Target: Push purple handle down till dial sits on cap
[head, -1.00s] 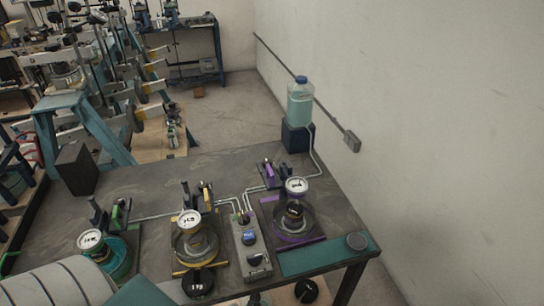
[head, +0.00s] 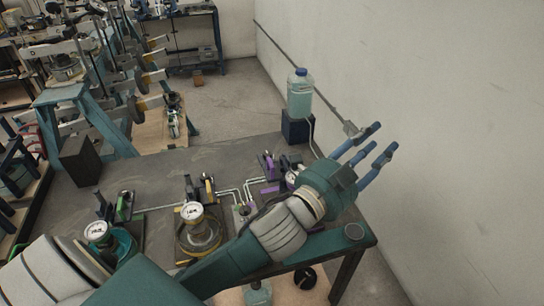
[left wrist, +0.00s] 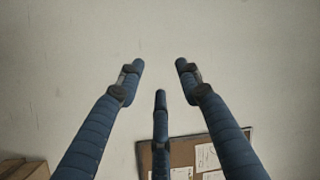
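The purple handle (head: 268,165) stands upright on the purple-marked station at the right part of the table, in the head view. The dial of that station (head: 291,177) shows only in part; my left arm hides most of it and the cap under it. My left gripper (head: 381,143) is open and empty, with its blue fingers spread, beyond the table's right edge and pointing toward the wall. In the left wrist view its three fingers (left wrist: 160,85) are apart with nothing between them. My right gripper is not in view.
A yellow-marked station with a dial (head: 192,211) and a green-marked one with a dial (head: 96,231) stand to the left. A blue-capped bottle (head: 300,95) stands on a dark block behind. The wall (head: 450,120) is close on the right.

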